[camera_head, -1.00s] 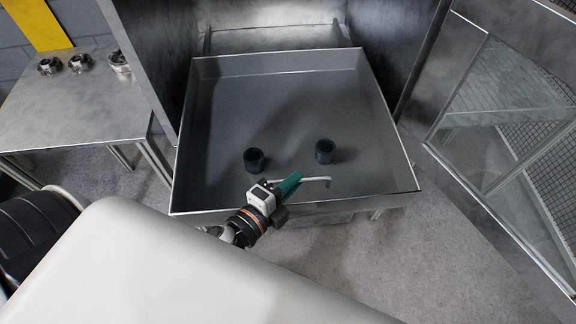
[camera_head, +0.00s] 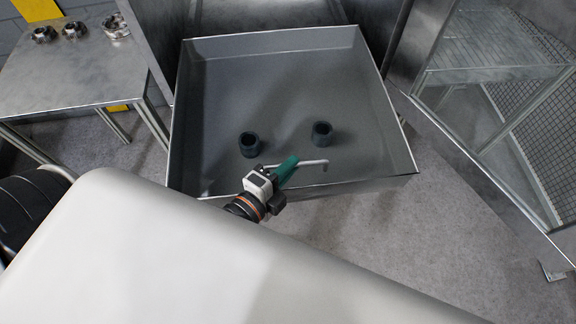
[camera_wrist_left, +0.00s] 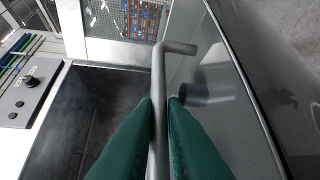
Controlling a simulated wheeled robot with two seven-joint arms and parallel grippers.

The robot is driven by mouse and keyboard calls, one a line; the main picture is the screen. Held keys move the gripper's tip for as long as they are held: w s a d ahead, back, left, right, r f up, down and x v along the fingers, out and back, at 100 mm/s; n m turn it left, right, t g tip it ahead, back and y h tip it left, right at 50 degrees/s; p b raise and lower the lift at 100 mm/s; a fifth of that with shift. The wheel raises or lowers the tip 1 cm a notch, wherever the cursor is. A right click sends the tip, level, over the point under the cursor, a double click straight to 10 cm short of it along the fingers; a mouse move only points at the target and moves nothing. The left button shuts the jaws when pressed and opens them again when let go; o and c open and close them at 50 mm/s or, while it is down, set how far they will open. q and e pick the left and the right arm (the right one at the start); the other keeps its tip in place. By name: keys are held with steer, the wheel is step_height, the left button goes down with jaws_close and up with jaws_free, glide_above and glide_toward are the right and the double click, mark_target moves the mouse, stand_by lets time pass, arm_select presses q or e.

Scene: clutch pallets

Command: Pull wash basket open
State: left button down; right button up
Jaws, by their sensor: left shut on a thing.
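The wash basket (camera_head: 285,75) is a wide, shallow grey metal tray, drawn well out of the metal washer cabinet. Two dark cylindrical parts, one on the left (camera_head: 249,145) and one on the right (camera_head: 322,134), stand inside it. Its thin bar handle (camera_head: 308,164) is at the front edge. My left gripper (camera_head: 289,166), with green fingers, is shut on this handle. In the left wrist view the handle (camera_wrist_left: 159,75) runs between the green fingertips (camera_wrist_left: 163,103). My right gripper is not in view.
A metal table (camera_head: 75,75) with several metal parts stands at the left. An open door with a window (camera_head: 490,95) is at the right of the cabinet. A control panel (camera_wrist_left: 28,85) shows in the wrist view. Grey floor (camera_head: 440,220) is clear at front right.

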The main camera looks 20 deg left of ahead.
arm_select(q)
steer(key=c, duration=1.5)
jaws_free()
steer(key=shift+s, duration=0.1)
steer(key=v, duration=1.2)
